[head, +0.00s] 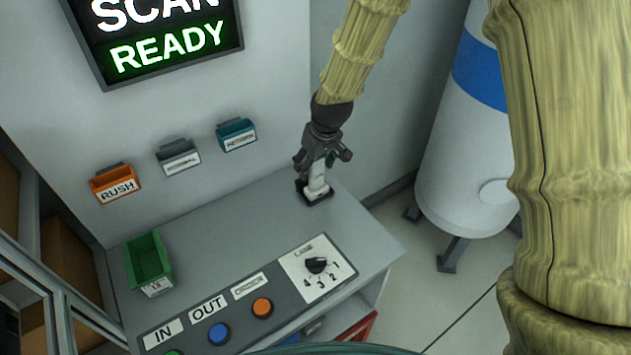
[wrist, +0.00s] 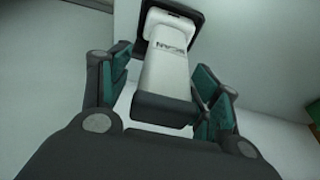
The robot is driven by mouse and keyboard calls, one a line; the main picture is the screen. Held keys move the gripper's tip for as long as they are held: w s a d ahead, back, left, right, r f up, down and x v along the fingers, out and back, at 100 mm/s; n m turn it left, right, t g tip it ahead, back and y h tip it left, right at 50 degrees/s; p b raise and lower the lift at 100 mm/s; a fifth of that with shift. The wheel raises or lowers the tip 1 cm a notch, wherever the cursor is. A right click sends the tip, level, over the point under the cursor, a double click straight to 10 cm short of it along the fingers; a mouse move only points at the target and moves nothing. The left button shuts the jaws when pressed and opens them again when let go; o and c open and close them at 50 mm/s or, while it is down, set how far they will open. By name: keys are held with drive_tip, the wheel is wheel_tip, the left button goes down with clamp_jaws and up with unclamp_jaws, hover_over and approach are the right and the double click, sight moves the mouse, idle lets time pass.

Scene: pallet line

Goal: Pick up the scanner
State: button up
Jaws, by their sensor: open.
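The scanner (head: 317,180) is a white and black handheld device. It stands in a dark base at the back right of the grey bench (head: 220,245). My gripper (head: 322,160) is open directly above it, with its fingers around the scanner's upper part. In the wrist view the scanner (wrist: 165,65) lies between the two green-padded fingers of my gripper (wrist: 165,100). A gap shows on the left side; on the right the finger is very close, and I cannot tell whether it touches.
A green bin (head: 148,262) stands at the bench's left. A button panel with a line dial (head: 316,265) runs along the front edge. Orange (head: 115,184), grey (head: 178,158) and teal (head: 237,135) holders hang on the wall. A white tank (head: 468,150) stands to the right.

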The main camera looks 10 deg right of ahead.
drive_tip(key=shift+s+r, duration=0.1)
drive_tip(key=shift+s, duration=0.15)
drive_tip(key=shift+w, duration=0.2)
drive_tip(key=shift+c, duration=1.1)
clamp_jaws()
